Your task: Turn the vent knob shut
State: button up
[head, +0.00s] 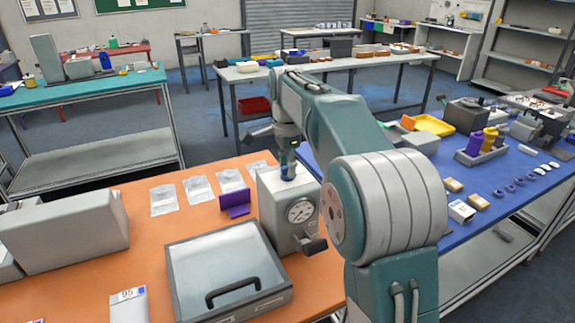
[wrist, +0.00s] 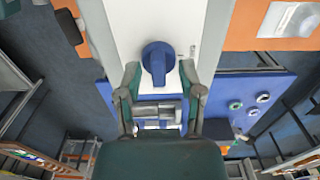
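A pale grey box (head: 270,218) with a round white dial (head: 300,210) on its front stands on the orange table. The blue vent knob (wrist: 158,58) is on the box's top, and its raised bar runs up and down in the wrist view. A little of the knob's blue also shows in the head view (head: 289,174). My gripper (head: 288,158) is above the box top, pointing down. In the wrist view my gripper (wrist: 160,70) is open, with one finger on each side of the knob and visible gaps. Whether its tips are at the knob's height is unclear.
A grey case with a black handle (head: 215,262) lies in front of the box. A purple stand (head: 235,203) and clear packets (head: 198,188) are left of it. A blue table (head: 480,210) with small items adjoins on the right. A black lever (head: 314,245) sticks out of the box's front.

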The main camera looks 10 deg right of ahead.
grip_shut()
jog(key=shift+n, duration=0.3)
jog(key=n, duration=1.3)
jog(key=shift+n, duration=2.1)
